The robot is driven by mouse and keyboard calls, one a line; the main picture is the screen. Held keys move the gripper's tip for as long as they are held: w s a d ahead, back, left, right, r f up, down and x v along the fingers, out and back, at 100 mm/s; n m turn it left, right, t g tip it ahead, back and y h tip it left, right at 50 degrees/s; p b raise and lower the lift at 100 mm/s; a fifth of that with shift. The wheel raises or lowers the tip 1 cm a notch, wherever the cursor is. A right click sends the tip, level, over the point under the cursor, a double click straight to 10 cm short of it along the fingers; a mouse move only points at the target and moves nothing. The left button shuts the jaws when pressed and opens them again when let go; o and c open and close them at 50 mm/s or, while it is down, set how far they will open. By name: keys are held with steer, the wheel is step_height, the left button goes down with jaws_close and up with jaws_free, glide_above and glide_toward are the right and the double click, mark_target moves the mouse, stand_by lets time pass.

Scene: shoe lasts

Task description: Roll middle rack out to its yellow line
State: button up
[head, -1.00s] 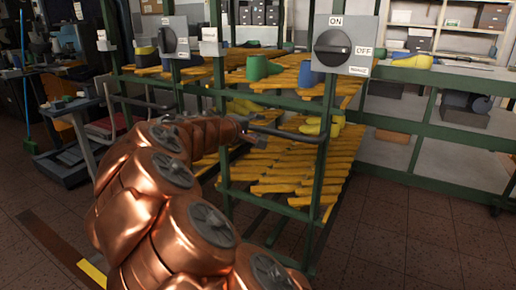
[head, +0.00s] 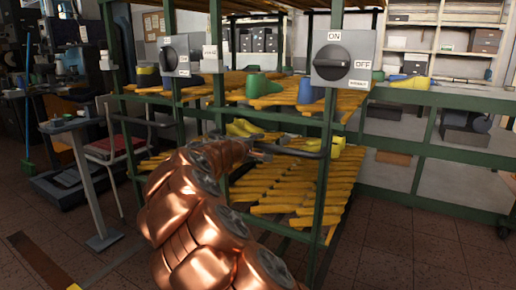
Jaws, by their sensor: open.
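Green-framed racks with yellow slatted shelves stand ahead in the head view. The nearest rack (head: 325,190) has a dark horizontal handle bar (head: 312,152) across its front; I cannot tell surely that it is the middle one. My gripper (head: 262,154), at the end of my copper arm, is open at the left part of this bar. Contact with the bar cannot be made out. Green and yellow shoe lasts sit on the slats. A short yellow floor mark (head: 74,287) shows at the bottom left, at the end of a dark strip.
Grey switch boxes (head: 343,58) are fixed on the green posts. Another dark handle bar (head: 148,122) is to the left. A small grey table (head: 76,124) and a chair stand left. A green bench (head: 450,150) stands right. Tiled floor is clear at front left and front right.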

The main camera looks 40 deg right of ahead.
steer(key=shift+d, duration=0.25)
steer(key=shift+c, duration=0.4)
jaws_close()
